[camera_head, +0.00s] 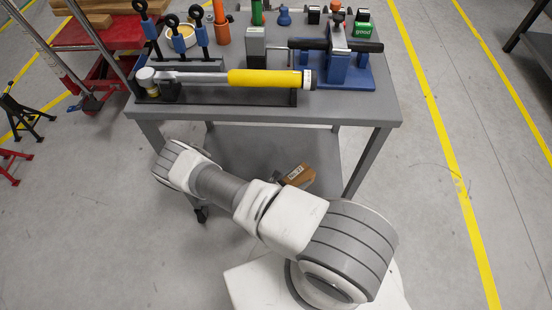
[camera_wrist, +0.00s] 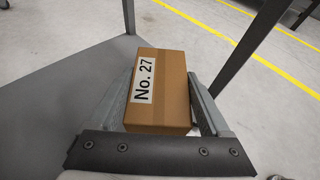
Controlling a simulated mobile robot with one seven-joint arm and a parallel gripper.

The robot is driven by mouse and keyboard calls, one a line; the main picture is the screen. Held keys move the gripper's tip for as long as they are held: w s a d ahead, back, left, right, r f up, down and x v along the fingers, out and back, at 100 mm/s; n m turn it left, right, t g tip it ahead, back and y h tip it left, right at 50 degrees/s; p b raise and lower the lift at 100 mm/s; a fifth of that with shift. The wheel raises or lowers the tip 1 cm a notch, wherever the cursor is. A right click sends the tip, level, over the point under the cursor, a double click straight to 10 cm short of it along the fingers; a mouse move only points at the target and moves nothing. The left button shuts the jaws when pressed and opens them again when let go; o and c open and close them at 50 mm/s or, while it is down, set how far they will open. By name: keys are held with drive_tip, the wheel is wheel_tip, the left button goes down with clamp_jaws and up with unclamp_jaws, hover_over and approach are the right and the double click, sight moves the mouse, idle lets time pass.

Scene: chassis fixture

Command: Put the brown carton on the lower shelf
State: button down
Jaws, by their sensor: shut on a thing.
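The brown carton (camera_wrist: 172,82), with a white "No. 27" label, sits between the two fingers of my gripper (camera_wrist: 165,80) in the wrist view. The fingers are shut on its left and right sides. In the head view the carton (camera_head: 299,174) shows just behind my arm, by the front right part of the lower shelf (camera_head: 270,148). My arm hides the fingers there. The grey lower shelf (camera_wrist: 60,100) also fills the left of the wrist view. I cannot tell whether the carton touches the shelf.
The grey workbench (camera_head: 352,113) has a crowded top above the shelf. Its right front leg (camera_head: 366,160) stands right of the carton. The visible part of the lower shelf is bare. A red cart (camera_head: 95,35) stands at the left.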

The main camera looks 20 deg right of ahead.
drive_tip(key=shift+w+d, duration=0.2)
drive_tip(key=shift+d, duration=0.3)
drive_tip(key=shift+w+d+f+b, duration=1.35)
drive_tip(key=shift+w+f, duration=0.05)
drive_tip(key=shift+f, duration=0.4)
drive_tip(key=shift+w+d+f+b, duration=1.3)
drive_tip(key=shift+w+f+b, duration=0.1)
drive_tip(key=shift+f, duration=0.4)
drive_tip(key=shift+w+d+f+b, duration=1.3)
drive_tip(key=shift+w+d+f, duration=0.1)
drive_tip(key=shift+f, duration=0.4)
drive_tip(key=shift+f, duration=0.15)
unclamp_jaws()
drive_tip(key=shift+a, duration=0.1)
